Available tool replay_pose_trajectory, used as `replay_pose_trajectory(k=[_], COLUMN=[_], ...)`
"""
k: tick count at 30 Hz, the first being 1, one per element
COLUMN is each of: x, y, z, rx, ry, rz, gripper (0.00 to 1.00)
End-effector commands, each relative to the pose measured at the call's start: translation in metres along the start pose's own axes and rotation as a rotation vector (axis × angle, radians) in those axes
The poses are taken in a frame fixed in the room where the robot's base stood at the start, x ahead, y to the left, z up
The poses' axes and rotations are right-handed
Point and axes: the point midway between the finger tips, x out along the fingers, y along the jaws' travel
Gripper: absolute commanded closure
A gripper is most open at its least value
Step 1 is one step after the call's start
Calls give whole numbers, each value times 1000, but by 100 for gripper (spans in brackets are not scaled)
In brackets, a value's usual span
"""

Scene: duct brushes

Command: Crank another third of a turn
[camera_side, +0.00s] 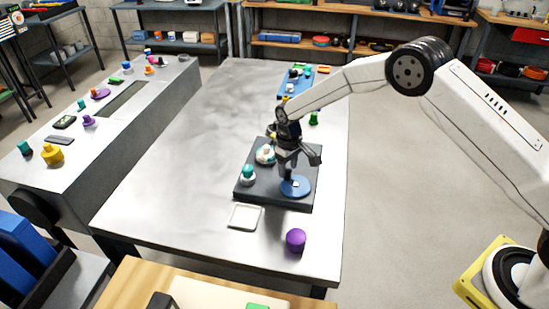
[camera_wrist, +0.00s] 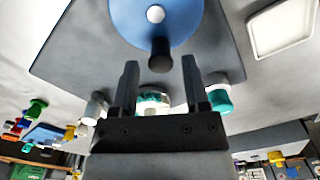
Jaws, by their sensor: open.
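The crank is a blue disc (camera_side: 296,188) with a pale hub, on a dark grey base plate (camera_side: 308,204). It also fills the top of the wrist view (camera_wrist: 190,18). A dark upright crank handle (camera_wrist: 160,50) stands near the disc's rim in the wrist view. In the wrist view my gripper (camera_wrist: 160,63) is open, with one finger on each side of the handle and a gap visible on both sides.
White fittings with teal parts (camera_side: 248,175) stand on the plate's left side, close to my gripper. A shallow white tray (camera_side: 244,217) and a purple cylinder (camera_side: 295,240) lie in front. The table's left part is clear. A blue board (camera_side: 290,84) with small parts lies behind.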

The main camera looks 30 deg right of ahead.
Motion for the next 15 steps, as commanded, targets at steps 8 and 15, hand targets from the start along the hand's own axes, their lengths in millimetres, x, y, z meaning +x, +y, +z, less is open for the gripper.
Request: replay_pose_trajectory(k=[8,15], x=[-16,-30], y=[0,0], z=[0,0], rx=[0,0], ry=[1,0], rz=[0,0], gripper=[41,41])
